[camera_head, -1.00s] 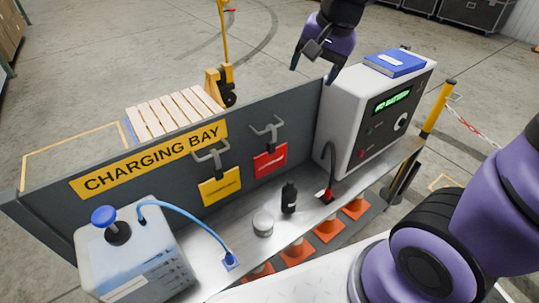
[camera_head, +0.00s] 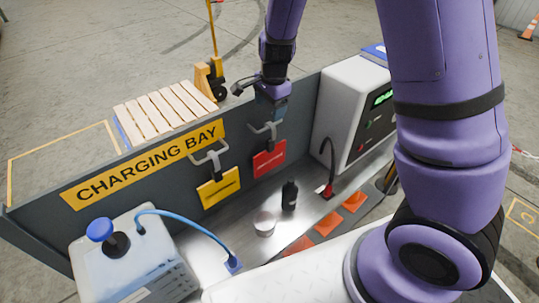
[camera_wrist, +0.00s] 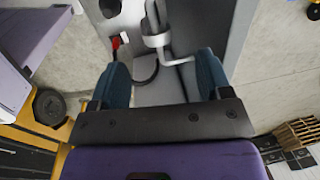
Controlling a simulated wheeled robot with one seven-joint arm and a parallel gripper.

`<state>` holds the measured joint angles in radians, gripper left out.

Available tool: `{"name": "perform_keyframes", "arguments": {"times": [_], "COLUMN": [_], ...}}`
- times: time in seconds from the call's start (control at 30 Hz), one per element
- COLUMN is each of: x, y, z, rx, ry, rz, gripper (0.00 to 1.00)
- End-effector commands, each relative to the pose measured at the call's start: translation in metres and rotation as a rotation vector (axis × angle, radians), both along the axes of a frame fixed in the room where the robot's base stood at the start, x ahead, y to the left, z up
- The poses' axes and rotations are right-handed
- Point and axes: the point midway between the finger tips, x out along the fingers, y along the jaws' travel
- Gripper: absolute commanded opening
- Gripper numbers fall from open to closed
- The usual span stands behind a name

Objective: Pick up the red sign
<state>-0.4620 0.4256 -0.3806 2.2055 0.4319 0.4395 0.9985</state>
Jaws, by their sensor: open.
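The red sign (camera_head: 268,160) hangs from a grey metal hook (camera_head: 266,128) on the front of the dark panel, right of the yellow sign (camera_head: 220,187). My gripper (camera_head: 271,100) is just above the red sign's hook, over the panel's top edge, pointing down. In the wrist view its two fingers (camera_wrist: 161,82) are open and apart, with a grey hook (camera_wrist: 162,42) between and ahead of them. Nothing is held. I cannot make out the face of the red sign in the wrist view.
The panel (camera_head: 65,227) reads CHARGING BAY. A black bottle (camera_head: 289,196) and a small round container (camera_head: 264,223) stand on the shelf. A white charger box (camera_head: 345,100) is at right, a white jug (camera_head: 125,255) at left. A red plug (camera_head: 327,191) with a dark cable is near the charger.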

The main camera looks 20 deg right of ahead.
Motion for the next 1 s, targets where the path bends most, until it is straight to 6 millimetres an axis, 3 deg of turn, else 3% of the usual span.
{"name": "perform_keyframes", "arguments": {"times": [0.13,0.47,0.7,1.0], "x": [0.002,0.004,0.004,0.006], "y": [0.000,0.000,-0.003,-0.002], "z": [-0.024,-0.049,-0.082,-0.093], "rx": [-0.001,-0.001,0.000,0.000], "ry": [0.004,0.002,0.003,0.000], "rz": [0.000,0.001,0.000,0.002], "gripper": [0.72,0.72,0.72,0.72]}}
